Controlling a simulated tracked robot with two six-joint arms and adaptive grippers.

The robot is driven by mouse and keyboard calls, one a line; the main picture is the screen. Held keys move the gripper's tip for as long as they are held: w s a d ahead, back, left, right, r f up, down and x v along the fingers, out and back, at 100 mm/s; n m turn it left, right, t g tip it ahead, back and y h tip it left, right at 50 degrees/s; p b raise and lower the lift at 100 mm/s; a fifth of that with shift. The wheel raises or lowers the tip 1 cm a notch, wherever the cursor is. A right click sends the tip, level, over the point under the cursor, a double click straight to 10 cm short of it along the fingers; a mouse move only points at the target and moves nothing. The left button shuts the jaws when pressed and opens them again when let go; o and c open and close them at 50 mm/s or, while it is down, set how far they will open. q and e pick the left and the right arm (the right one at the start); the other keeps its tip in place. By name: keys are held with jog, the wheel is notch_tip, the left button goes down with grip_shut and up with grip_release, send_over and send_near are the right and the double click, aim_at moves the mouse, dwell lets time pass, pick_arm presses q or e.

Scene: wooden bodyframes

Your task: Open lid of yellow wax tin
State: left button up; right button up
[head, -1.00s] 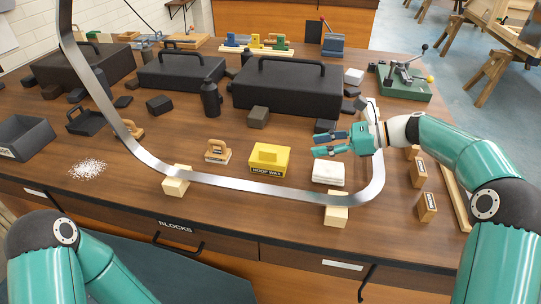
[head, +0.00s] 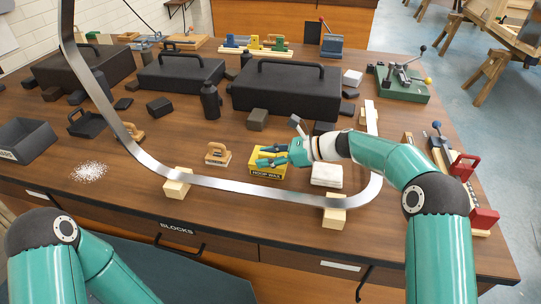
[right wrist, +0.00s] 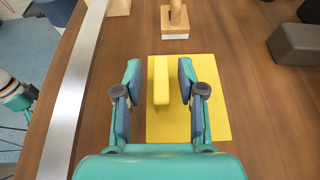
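The yellow wax tin (head: 266,173) stands on the wooden bench behind the bent metal strip, its front lettered "HOOF WAX". Its lid (right wrist: 215,110) is on and carries a raised yellow handle (right wrist: 161,80). My right gripper (head: 262,156) is over the tin and hides part of its top in the head view. In the right wrist view the gripper (right wrist: 158,80) is open, with one finger on each side of the handle and gaps visible between. My left arm (head: 50,255) shows at the lower left; its gripper is out of view.
The metal strip (head: 230,187) curves along the front of the bench on wooden blocks (head: 177,183). A wooden-handled brush (head: 218,154) stands left of the tin. A white block (head: 326,174) sits to its right. A large black case (head: 285,88) stands behind.

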grip_shut()
